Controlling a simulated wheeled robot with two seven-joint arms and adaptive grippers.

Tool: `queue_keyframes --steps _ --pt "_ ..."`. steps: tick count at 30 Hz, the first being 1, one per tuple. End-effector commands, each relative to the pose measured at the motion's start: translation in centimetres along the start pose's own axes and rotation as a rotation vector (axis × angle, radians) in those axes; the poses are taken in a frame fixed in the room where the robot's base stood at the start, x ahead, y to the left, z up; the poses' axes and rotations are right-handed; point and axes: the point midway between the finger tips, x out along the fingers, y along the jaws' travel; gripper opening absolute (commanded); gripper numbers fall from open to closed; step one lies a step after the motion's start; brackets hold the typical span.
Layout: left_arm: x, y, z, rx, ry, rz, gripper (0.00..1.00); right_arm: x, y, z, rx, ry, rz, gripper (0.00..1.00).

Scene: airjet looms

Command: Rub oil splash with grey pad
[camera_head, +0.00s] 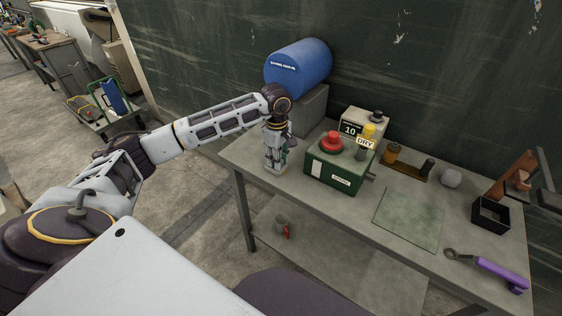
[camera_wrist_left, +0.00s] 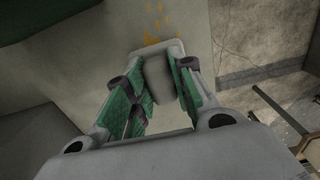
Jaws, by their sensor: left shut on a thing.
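My left gripper (camera_head: 275,168) points down over the left end of the grey workbench (camera_head: 310,200), beside a green box. In the left wrist view its green-lined fingers (camera_wrist_left: 157,85) are shut on the grey pad (camera_wrist_left: 158,76), a pale block with rounded edges. The oil splash (camera_wrist_left: 155,18) shows there as orange-yellow spots on the bench top, just beyond the pad's far edge. Whether the pad touches the bench or the splash is hard to tell. In the head view I cannot make out the splash. My right gripper is not in view.
Close right of the gripper stands the green box (camera_head: 340,170) with a red button (camera_head: 331,142). Behind is a blue drum (camera_head: 299,67) on a grey block. A flat greenish mat (camera_head: 408,220), black open box (camera_head: 490,216) and purple-handled tool (camera_head: 500,273) lie farther right.

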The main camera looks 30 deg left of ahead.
Motion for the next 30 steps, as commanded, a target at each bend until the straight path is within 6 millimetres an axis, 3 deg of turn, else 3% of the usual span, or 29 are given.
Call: queue_keyframes --steps 6,19,30 --pt "0.1 0.0 -1.1 -0.001 0.000 0.000 0.00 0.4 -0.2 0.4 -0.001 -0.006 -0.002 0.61" --pt "0.0 0.0 -1.2 0.000 0.000 0.000 0.00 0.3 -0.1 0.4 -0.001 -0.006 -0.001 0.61" --pt "-1.9 0.0 -1.2 0.000 0.000 0.001 0.00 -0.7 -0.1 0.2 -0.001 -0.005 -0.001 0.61"
